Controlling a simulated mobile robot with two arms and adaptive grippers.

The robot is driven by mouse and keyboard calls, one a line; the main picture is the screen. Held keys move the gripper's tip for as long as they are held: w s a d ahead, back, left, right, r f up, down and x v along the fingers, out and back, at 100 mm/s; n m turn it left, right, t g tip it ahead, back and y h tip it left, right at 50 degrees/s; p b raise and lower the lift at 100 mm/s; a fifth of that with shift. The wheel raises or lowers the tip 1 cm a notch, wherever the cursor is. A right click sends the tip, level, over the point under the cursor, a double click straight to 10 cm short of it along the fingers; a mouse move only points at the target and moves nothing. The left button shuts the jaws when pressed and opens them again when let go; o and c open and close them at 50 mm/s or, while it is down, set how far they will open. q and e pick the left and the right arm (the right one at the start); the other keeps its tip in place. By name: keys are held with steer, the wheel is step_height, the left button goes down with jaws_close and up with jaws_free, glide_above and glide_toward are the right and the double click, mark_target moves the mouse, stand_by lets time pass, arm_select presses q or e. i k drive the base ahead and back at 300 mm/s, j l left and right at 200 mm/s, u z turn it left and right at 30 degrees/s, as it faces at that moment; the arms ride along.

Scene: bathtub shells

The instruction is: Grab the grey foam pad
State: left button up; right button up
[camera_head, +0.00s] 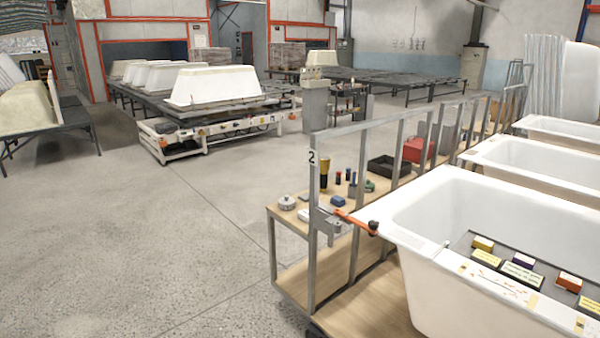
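No object is clearly recognisable as the grey foam pad at this size. A small pale grey item (304,214) lies near the front of the wooden trolley shelf, and I cannot tell whether it is the pad. Beside it is a round whitish-grey object (287,202). Neither of my grippers is in view.
A metal rail (354,127) runs along the trolley. The concrete floor (150,240) at left is clear.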

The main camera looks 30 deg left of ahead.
mark_target(305, 197)
steer(key=i+u, duration=0.75)
steer(key=u, duration=0.15)
steer(key=i+l, duration=0.2)
steer(key=i, duration=0.2)
steer(key=i+l+u, duration=0.1)
steer(key=i, duration=0.3)
steer(key=l, duration=0.1)
